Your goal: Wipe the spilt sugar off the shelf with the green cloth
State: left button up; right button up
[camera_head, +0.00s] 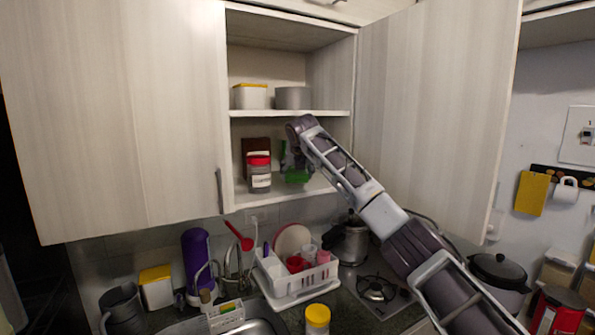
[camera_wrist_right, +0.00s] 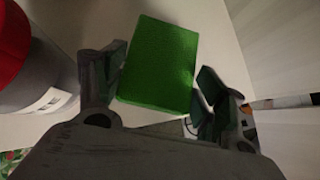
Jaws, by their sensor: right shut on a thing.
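The green cloth (camera_head: 297,176) is at the lower shelf (camera_head: 318,187) of the open wall cabinet. In the right wrist view, the cloth (camera_wrist_right: 162,65) looks like a thick green block between the two fingers. My right gripper (camera_wrist_right: 160,82) is shut on it. In the head view, my right gripper (camera_head: 293,162) reaches into the lower compartment from the right, partly hidden by its own wrist. I cannot tell whether the cloth touches the shelf. I cannot make out the spilt sugar in either view. My left gripper is not in view.
A red-lidded jar (camera_head: 259,174) stands on the lower shelf left of the cloth, close to the gripper in the wrist view (camera_wrist_right: 38,70). A brown item (camera_head: 254,146) stands behind it. The open door (camera_head: 435,110) bounds the right. A dish rack (camera_head: 296,277) sits below.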

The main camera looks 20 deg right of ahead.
aim_at(296, 179)
jog(key=shift+f, duration=0.85)
jog(key=shift+f, duration=0.7)
dwell(0.8)
jog(key=shift+a, duration=0.15)
jog(key=shift+w+a, duration=0.6)
jog(key=shift+a, duration=0.1)
jog(key=shift+w+a, duration=0.65)
jog(key=shift+a, duration=0.1)
jog(key=shift+d, duration=0.15)
jog(key=shift+w+d, duration=0.2)
jog(key=shift+d, duration=1.15)
